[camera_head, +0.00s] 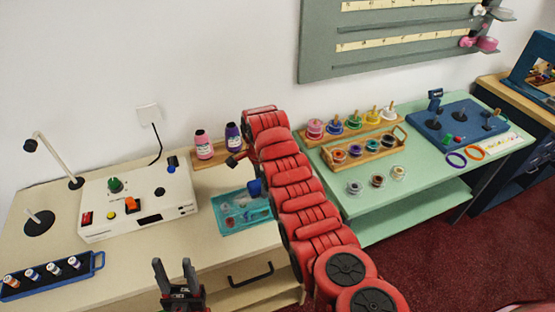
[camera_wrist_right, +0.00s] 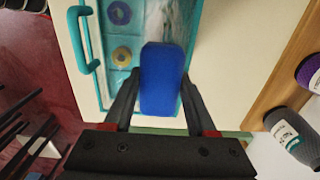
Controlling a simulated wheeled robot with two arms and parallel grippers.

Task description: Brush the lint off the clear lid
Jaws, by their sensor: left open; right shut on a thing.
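A teal box (camera_head: 228,227) with a handle sits on the cream counter, partly hidden by my right arm. Its clear lid shows coloured round pieces in compartments beneath, and a whitish streaked patch (camera_wrist_right: 172,22) lies along its right part in the right wrist view. My right gripper (camera_wrist_right: 157,105) is shut on a blue block-like brush (camera_wrist_right: 163,78), which also shows over the box in the head view (camera_head: 254,187). The brush's underside is hidden, so contact with the lid cannot be told. My left gripper (camera_head: 178,288) is open and empty at the counter's front.
A white control box (camera_head: 140,205) and a blue rack of bottles (camera_head: 50,278) stand left of the teal box. Two thread cones (camera_head: 203,145) stand on a wooden shelf behind it. A green table (camera_head: 430,175) with spools is at right. Counter between rack and teal box is clear.

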